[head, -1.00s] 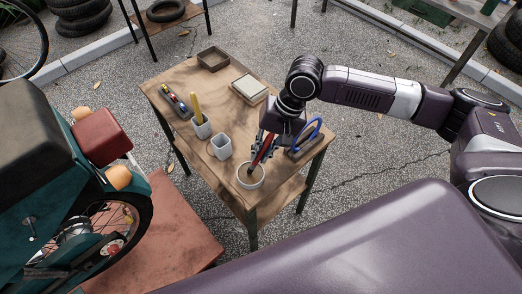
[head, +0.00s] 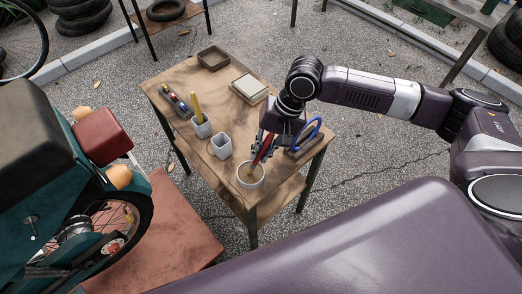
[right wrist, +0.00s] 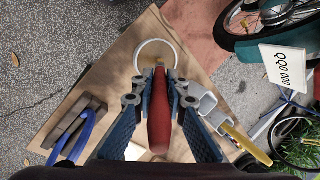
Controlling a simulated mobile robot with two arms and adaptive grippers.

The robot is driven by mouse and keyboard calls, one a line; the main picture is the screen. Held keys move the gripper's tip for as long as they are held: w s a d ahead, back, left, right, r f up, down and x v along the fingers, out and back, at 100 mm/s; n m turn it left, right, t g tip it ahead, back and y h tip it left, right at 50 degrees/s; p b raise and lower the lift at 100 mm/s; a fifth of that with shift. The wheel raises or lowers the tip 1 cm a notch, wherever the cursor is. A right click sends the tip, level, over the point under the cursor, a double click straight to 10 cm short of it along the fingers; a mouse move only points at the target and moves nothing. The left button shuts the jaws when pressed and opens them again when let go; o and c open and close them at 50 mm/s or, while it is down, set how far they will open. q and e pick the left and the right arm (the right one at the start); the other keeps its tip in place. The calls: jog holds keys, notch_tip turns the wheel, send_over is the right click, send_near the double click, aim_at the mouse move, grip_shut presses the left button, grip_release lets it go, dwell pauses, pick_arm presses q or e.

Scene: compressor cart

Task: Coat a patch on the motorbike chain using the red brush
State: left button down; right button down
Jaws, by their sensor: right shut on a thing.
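My right gripper (head: 260,152) is shut on the red brush (head: 264,149) and holds it tilted over the white round bowl (head: 250,183) at the table's near corner. In the right wrist view the brush's red handle (right wrist: 160,115) lies between the fingers, and its far end reaches the bowl (right wrist: 141,50). I cannot tell whether the bristles touch the bowl's contents. The motorbike (head: 72,200) stands at the left, away from the gripper. I cannot make out its chain clearly. My left gripper is not in view.
The wooden table (head: 225,92) also bears a grey cup with a yellow-handled tool (head: 201,127), an empty grey cup (head: 221,146), a tray of small items (head: 174,101), a brown box (head: 213,58), a pale block (head: 249,87) and a blue-handled tool (head: 311,132).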

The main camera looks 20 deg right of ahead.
jog(key=shift+s+f+p, duration=0.1)
jog(key=shift+f+p, duration=0.1)
jog(key=shift+p, duration=0.3)
dwell(1.8)
jog(key=shift+r, duration=0.1)
notch_tip(320, 180, up, 7)
jog(key=p, duration=0.9)
jog(key=shift+r+p, duration=0.1)
jog(key=shift+p, duration=0.25)
dwell(0.4)
jog(key=shift+b, duration=0.4)
jog(key=s+d+r+n+g+b, duration=0.1)
jog(key=s+d+r+n+b, duration=0.1)
jog(key=s+r+n+b, duration=0.2)
jog(key=s+r+b, duration=0.3)
jog(key=r, duration=0.1)
jog(key=shift+s+d+r+n+g, duration=0.2)
jog(key=shift+d+r+n+g, duration=0.1)
jog(key=shift+r+n, duration=0.1)
